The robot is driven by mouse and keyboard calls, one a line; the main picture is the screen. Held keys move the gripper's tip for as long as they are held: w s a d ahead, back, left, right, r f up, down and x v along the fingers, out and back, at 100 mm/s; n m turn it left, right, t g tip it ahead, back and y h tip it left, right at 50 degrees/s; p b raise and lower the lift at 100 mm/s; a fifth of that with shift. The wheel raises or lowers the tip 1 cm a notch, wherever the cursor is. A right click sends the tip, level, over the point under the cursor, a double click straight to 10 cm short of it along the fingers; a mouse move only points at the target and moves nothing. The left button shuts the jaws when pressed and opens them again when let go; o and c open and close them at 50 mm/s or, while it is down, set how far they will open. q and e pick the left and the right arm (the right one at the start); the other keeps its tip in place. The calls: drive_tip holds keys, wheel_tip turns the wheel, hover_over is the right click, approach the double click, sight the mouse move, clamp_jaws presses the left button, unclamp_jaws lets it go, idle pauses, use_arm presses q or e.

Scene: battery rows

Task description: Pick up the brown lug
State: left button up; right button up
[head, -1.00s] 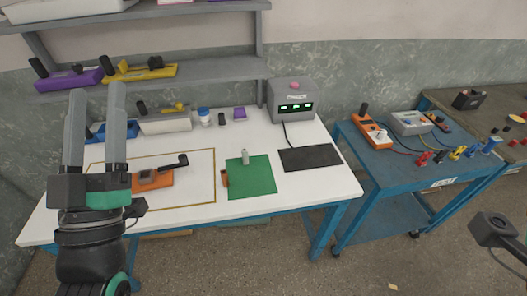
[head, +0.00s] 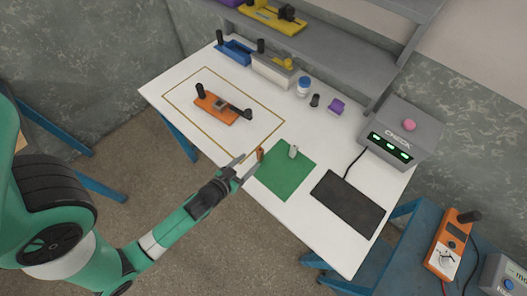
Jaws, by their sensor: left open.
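The brown lug (head: 259,154) is a small brown piece standing at the upper left edge of the green mat (head: 286,176) on the white table. My left gripper (head: 246,166) reaches in from the lower left, its fingers pointing at the lug. The jaws are open and the lug is at or just beyond the fingertips; I cannot tell whether it is between them. My right gripper is not in view.
A small grey-white piece (head: 294,152) stands on the mat. An orange fixture (head: 216,109) lies inside the outlined area at left. A dark pad (head: 348,203) and a grey CHECK box (head: 404,133) are at right. Bottles and purple pieces stand behind.

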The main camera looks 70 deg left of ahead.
sight(258, 154)
use_arm(q)
drive_tip(key=x, duration=0.5)
drive_tip(key=shift+r+b+x, duration=0.15)
drive_tip(key=shift+b+x, duration=0.2)
drive_tip(key=shift+x, duration=1.1)
drive_tip(key=shift+r+b+x, duration=0.15)
drive_tip(key=shift+b+x, duration=0.2)
drive_tip(key=shift+x, duration=1.15)
drive_tip(key=shift+w, duration=0.1)
clamp_jaws()
